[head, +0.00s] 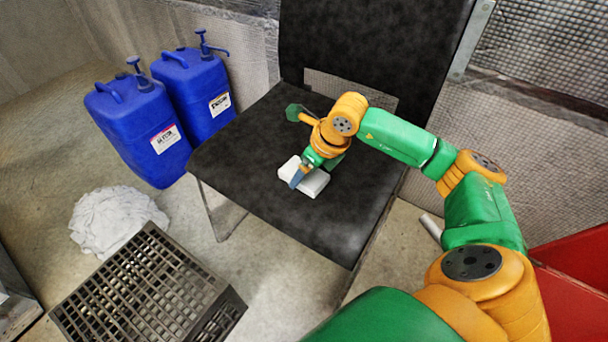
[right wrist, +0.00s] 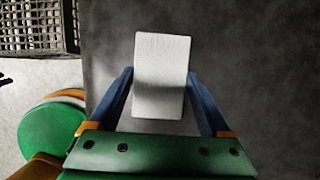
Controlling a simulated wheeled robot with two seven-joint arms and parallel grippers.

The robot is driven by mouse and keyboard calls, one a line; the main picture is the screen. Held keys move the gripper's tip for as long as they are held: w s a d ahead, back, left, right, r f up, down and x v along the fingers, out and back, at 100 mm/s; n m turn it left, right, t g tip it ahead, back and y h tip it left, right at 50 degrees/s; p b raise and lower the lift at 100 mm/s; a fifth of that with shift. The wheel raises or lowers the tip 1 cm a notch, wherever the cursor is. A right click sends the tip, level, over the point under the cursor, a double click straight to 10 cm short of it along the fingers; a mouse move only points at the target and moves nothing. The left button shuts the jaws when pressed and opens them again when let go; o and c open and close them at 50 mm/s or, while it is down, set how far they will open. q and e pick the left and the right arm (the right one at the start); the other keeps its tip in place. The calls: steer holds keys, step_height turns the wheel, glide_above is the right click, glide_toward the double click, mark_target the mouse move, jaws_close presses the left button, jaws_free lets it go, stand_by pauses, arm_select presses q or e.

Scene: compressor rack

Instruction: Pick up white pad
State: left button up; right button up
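The white pad (head: 316,182) is a small white block lying on the black seat of a chair-like surface (head: 250,150) in the head view. My right gripper (head: 297,178) is right over the pad, pointing down at it. In the right wrist view the pad (right wrist: 162,70) lies between the two blue fingers of the right gripper (right wrist: 160,90). The fingers are spread, with a narrow gap visible on each side of the pad. The gripper hides part of the pad in the head view. My left gripper is not in view.
Two blue jugs (head: 140,125) with pump tops stand left of the seat. A crumpled white cloth (head: 112,220) and a dark grated crate (head: 150,290) are on the floor at lower left. A red container (head: 570,285) is at lower right. The seat around the pad is clear.

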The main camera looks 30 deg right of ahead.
mark_target(307, 176)
steer(key=shift+c, duration=0.4)
